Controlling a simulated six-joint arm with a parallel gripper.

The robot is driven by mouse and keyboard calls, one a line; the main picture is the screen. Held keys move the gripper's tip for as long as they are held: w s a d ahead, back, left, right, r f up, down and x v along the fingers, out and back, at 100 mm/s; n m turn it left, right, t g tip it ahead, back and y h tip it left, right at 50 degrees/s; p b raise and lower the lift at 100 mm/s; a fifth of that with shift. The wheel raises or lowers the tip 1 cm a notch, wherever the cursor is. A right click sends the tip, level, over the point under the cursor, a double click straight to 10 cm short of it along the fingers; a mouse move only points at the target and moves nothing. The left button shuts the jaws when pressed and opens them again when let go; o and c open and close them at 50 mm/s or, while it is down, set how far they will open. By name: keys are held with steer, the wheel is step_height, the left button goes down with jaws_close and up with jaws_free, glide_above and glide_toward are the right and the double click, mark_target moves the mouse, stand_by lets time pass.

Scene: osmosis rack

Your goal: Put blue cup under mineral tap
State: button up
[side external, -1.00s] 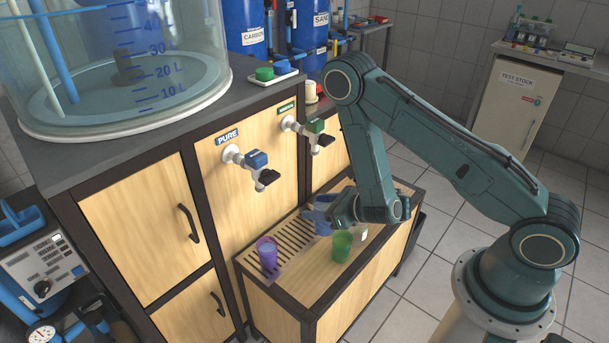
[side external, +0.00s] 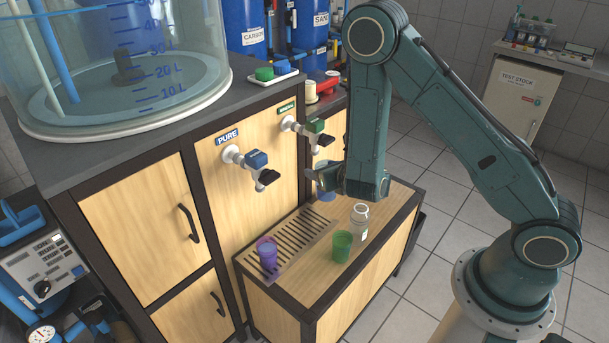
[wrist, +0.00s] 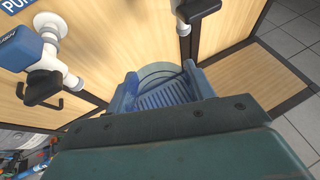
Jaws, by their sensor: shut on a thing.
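The mineral tap (side external: 315,130), with a green handle and a green label, is on the wooden cabinet front. Its dark lever and white nozzle (wrist: 184,28) show at the top of the wrist view, just beyond the cup. The blue cup (side external: 326,194) is translucent and mostly hidden by my arm in the side view. In the wrist view the cup (wrist: 163,92) is between the two blue fingers of my gripper (wrist: 165,88), which is shut on it. It is held near and below the tap; its exact height above the bench is unclear.
A purple cup (side external: 267,254) stands on the slotted drip grate (side external: 290,243). The blue-handled pure tap (side external: 250,165) is to the left of the mineral tap.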

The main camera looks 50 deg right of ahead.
steer(key=shift+d+r+m+g+h, duration=0.2)
steer(key=shift+d+r+m+h, duration=0.1)
steer(key=shift+r+m+h, duration=0.2)
steer(key=shift+d+r+m+g+h, duration=0.25)
steer(key=shift+r+m+h, duration=0.15)
steer(key=shift+r, duration=0.2)
steer(key=shift+d, duration=0.15)
steer(key=w+d+f, duration=0.4)
steer(key=w+f, duration=0.1)
steer(key=f, duration=0.4)
steer(key=w+d+f, duration=0.3)
steer(key=w+f, duration=0.3)
steer(key=f, duration=0.3)
steer(key=shift+d+f+m+h, duration=0.25)
steer(key=shift+d+m+h, duration=0.05)
steer(key=shift+d, duration=0.1)
steer(key=shift+f, duration=2.9)
steer(key=shift+f, duration=0.1)
steer(key=shift+f, duration=1.95)
